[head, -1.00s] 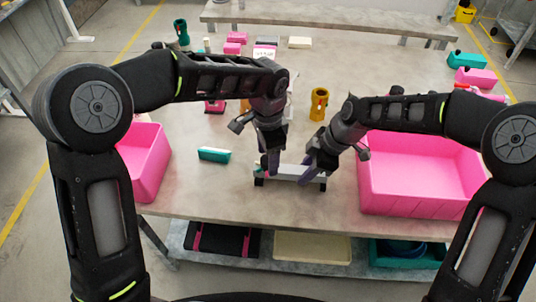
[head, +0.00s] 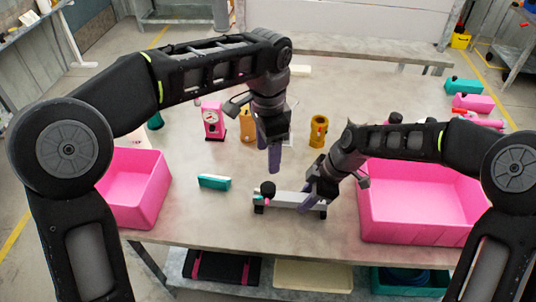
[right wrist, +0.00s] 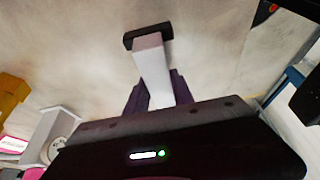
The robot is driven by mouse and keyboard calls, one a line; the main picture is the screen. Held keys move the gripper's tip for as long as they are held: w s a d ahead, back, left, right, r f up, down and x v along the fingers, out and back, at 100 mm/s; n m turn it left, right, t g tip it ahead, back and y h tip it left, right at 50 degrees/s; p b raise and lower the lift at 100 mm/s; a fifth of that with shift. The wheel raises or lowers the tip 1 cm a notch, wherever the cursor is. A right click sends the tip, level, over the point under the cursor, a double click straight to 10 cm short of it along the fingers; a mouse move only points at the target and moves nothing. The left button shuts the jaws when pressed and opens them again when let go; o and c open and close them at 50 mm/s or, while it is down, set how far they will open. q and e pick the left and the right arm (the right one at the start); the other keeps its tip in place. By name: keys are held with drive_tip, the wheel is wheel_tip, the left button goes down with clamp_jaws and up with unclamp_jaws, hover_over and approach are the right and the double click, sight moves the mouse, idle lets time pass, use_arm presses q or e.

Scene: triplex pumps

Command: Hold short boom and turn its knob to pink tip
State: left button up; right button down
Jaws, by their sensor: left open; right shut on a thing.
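The short boom (head: 286,198) is a pale grey bar with dark end feet, lying sideways near the table's front. A dark round knob (head: 267,188) stands at its left end; the colour of its tip is too small to tell. My right gripper (head: 318,194) is shut on the boom's right part. In the right wrist view the boom (right wrist: 153,70) runs out between the purple fingers to a black end piece. My left gripper (head: 274,158) is open and empty, above and apart from the knob.
A teal block (head: 214,182) lies left of the boom. Pink bins stand at left (head: 137,192) and right (head: 378,210). Behind are a pink dial gauge (head: 213,120) and an ochre cylinder (head: 318,130). The table is clear between the teal block and boom.

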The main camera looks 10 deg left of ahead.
drive_tip(key=c, duration=1)
unclamp_jaws()
drive_tip(key=shift+r, duration=0.1)
drive_tip(key=v, duration=1.1)
drive_tip(key=shift+d+r, duration=0.25)
drive_tip(key=shift+r, duration=0.1)
